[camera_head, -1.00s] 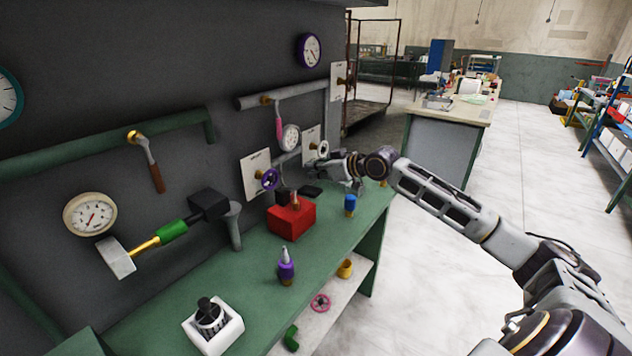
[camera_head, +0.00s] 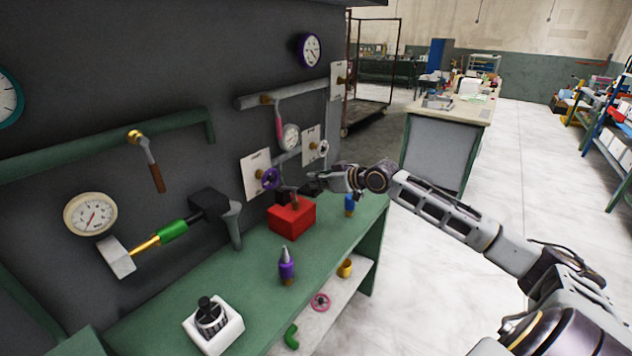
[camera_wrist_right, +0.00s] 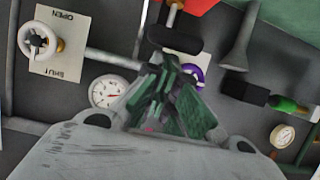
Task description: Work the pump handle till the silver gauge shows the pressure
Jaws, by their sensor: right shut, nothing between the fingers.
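The red pump (camera_head: 291,218) stands on the green bench, with a copper-coloured rod rising from it. Its black handle grip (camera_head: 310,189) shows beside the rod, and again in the wrist view (camera_wrist_right: 175,39). The silver gauge (camera_head: 290,136) hangs on the wall pipe behind the pump; it also shows in the wrist view (camera_wrist_right: 107,92). Its reading is too small to tell. My right gripper (camera_head: 313,178) is shut and empty, close to the handle grip; I cannot tell whether they touch. Its fingers fill the middle of the wrist view (camera_wrist_right: 163,95). My left gripper is out of view.
Other gauges on the wall are cream (camera_head: 90,214), purple-rimmed (camera_head: 309,50) and teal-rimmed (camera_head: 8,97). A purple valve wheel (camera_head: 268,179) and a white one (camera_head: 322,148) are behind the pump.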

